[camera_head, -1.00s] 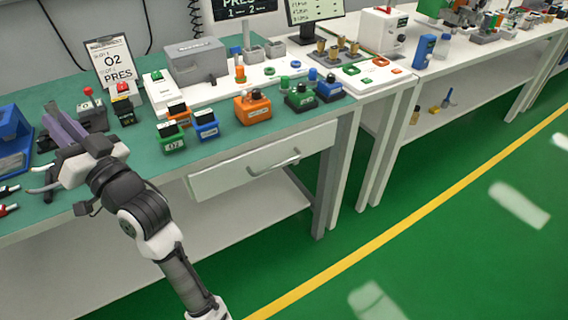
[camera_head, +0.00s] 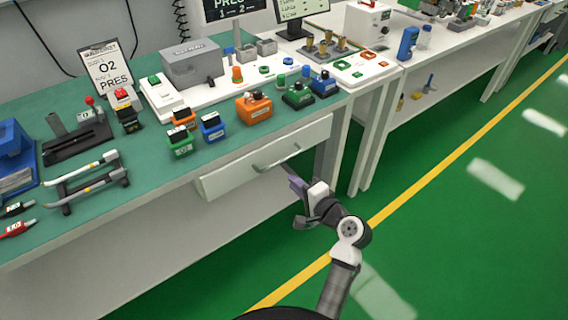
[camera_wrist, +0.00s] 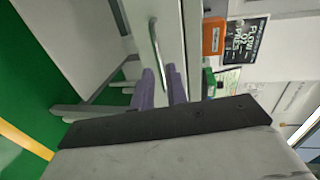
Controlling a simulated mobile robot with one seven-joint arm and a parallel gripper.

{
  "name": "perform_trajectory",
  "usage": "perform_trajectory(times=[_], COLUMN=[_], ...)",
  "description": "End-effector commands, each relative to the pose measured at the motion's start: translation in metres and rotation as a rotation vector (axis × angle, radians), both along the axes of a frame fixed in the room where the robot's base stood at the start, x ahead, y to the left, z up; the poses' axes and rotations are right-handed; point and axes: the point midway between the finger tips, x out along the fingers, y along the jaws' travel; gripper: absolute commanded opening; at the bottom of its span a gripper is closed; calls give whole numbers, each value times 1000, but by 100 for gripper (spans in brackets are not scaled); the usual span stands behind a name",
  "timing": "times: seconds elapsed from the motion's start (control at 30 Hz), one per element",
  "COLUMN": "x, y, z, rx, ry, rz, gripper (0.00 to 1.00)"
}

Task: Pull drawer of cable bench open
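The bench (camera_head: 225,150) has a green top and a white drawer (camera_head: 225,181) under its front edge. The drawer looks shut, and a metal bar handle (camera_head: 277,160) is on its front. My gripper (camera_head: 292,178) is in front of the drawer, just below and to the right of the handle. Whether a finger touches the handle cannot be told.
Coloured blocks, including an orange one (camera_head: 254,108), stand on the bench above the drawer. A black-and-silver rack (camera_head: 85,182) lies at the left. A bench leg (camera_head: 327,160) is just right of my gripper. The green floor (camera_head: 440,240) in front is clear.

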Motion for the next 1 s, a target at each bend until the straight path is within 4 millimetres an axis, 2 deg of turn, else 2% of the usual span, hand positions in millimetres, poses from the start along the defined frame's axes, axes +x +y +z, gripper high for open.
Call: perform_trajectory(times=[0.1, 0.23, 0.7, 1.0], x=[-5, 3, 78, 102], y=[-6, 0, 54, 71], z=[-5, -7, -24, -32], rx=[20, 24, 22, 21], ry=[22, 26, 24, 24], rz=[-1, 2, 2, -1], gripper=[15, 15, 15, 15])
